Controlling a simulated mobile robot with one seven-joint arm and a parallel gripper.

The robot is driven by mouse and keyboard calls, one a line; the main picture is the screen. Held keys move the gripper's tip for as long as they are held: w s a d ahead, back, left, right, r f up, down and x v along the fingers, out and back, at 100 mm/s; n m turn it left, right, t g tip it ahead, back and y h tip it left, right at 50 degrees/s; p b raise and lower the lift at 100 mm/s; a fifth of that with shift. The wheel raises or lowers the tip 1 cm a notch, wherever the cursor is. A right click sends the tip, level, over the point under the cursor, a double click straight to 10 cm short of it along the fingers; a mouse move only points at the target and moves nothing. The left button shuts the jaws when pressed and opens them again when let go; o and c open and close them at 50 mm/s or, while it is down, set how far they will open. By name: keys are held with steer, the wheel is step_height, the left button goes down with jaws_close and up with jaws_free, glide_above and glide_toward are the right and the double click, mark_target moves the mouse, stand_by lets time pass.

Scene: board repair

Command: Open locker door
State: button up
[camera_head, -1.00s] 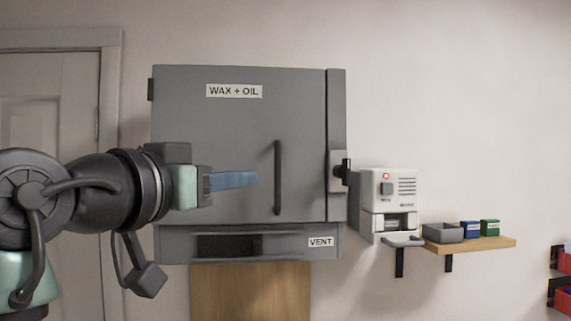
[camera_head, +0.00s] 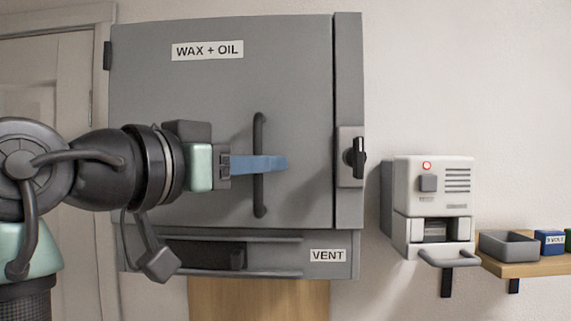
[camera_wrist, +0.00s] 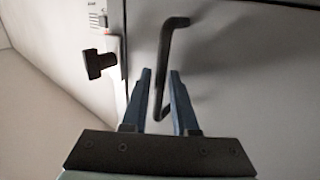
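The grey locker door (camera_head: 210,120), labelled "WAX + OIL", looks shut against its frame. A dark vertical bar handle (camera_head: 260,200) is on its right half, and a black latch knob (camera_head: 358,157) sits on a grey plate to the right. My gripper (camera_head: 280,163) has blue fingers that cross the middle of the handle in the head view. In the wrist view my gripper (camera_wrist: 160,72) is open, with the handle (camera_wrist: 165,50) running between its fingers and gaps showing beside it. The latch knob also shows in the wrist view (camera_wrist: 98,63).
A vent panel (camera_head: 285,259) is below the door. A white dispenser unit (camera_head: 432,185) is mounted right of the locker. Beyond it a wooden shelf (camera_head: 520,269) holds a grey bin (camera_head: 508,246) and small boxes. A pale room door (camera_head: 45,85) is at left.

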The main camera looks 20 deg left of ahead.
steer(key=shift+w, duration=0.1)
steer(key=shift+r, duration=0.1)
steer(key=shift+s, duration=0.2)
steer(key=shift+c, duration=0.3)
jaws_close()
stand_by(0.9)
